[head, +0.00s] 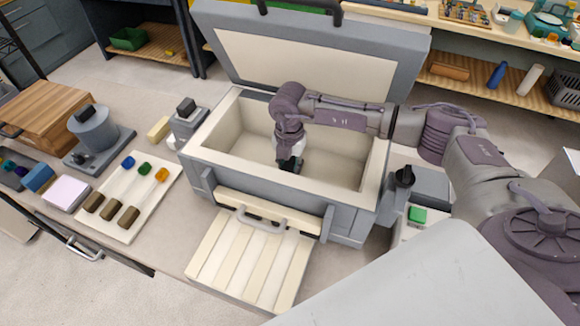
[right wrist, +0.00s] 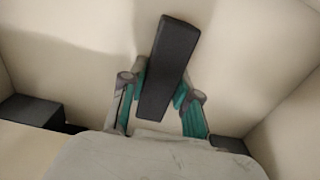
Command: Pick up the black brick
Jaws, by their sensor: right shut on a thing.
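The black brick (right wrist: 167,65) is a long dark block, seen in the right wrist view between the two teal-padded fingers of my right gripper (right wrist: 164,90). The fingers are shut on it from both sides, and its far end sticks out beyond them. In the head view my right gripper (head: 289,160) points down inside the open grey chest (head: 218,128) with its cream lining. From there I cannot clearly tell the brick from the dark fingertips, nor whether it touches the floor of the chest. My left gripper is not in view.
The chest's lid (head: 310,60) stands open behind my arm, and its walls surround the gripper. A slatted cream panel (head: 250,262) lies in front. A white tray (head: 130,190) with coloured pieces and brown blocks is at left. A dark block (right wrist: 32,110) shows lower left in the wrist view.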

